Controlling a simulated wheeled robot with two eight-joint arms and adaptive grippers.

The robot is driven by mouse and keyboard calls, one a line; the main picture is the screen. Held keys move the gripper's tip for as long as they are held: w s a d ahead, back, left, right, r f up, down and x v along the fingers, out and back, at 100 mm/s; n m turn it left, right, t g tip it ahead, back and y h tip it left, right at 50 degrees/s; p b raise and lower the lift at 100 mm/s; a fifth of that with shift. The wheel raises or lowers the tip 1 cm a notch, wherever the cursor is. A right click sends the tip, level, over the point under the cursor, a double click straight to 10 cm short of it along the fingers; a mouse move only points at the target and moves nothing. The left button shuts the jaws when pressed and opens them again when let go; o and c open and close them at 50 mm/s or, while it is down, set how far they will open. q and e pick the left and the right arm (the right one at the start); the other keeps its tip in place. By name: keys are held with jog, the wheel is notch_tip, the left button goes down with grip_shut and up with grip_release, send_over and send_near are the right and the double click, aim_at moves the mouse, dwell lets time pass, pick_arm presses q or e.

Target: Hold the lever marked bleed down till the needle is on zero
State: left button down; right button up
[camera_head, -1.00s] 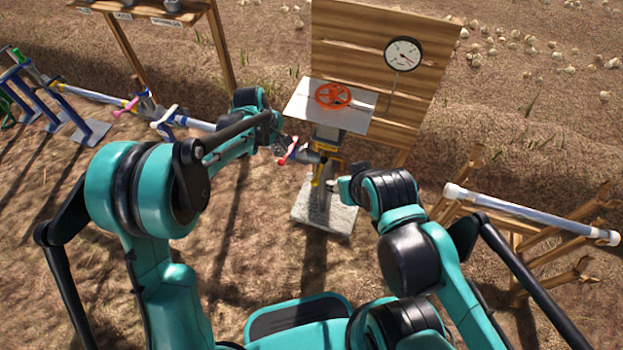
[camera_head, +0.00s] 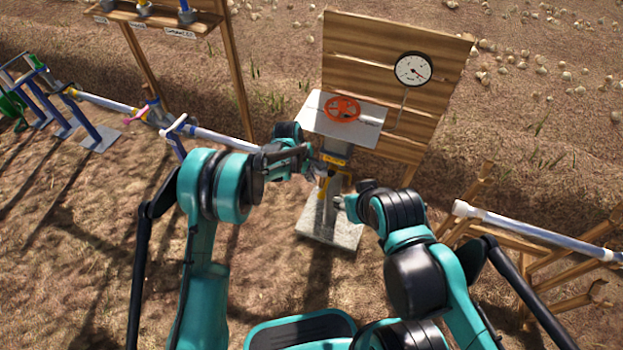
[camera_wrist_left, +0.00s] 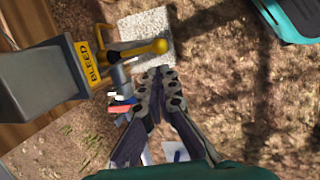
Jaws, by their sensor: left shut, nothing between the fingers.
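The yellow lever (camera_wrist_left: 136,49) with a round knob shows in the left wrist view, beside a yellow plate marked BLEED (camera_wrist_left: 92,65) on a grey post. In the head view the yellow fitting (camera_head: 335,160) sits under the steel plate. My left gripper (camera_wrist_left: 162,74) is shut and empty, its tips just below the knob in the left wrist view; I cannot tell whether they touch it. In the head view my left gripper (camera_head: 314,168) is beside the post. The gauge (camera_head: 414,69) has its needle pointing to the lower right; its numbers are too small to read. My right gripper (camera_head: 342,203) is low by the post, its fingers unclear.
An orange handwheel (camera_head: 342,109) sits on the steel plate (camera_head: 312,116) above the post. The post stands on a concrete block (camera_head: 345,236). A pale pipe (camera_head: 530,228) on a wooden rack stands to the right. Blue stands with pipes line the left.

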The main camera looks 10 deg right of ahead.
aim_at(320, 194)
pick_arm(q)
jog(key=b+x, duration=0.4)
jog(key=x, duration=0.7)
jog(key=shift+a, duration=0.1)
jog(key=shift+f, duration=0.1)
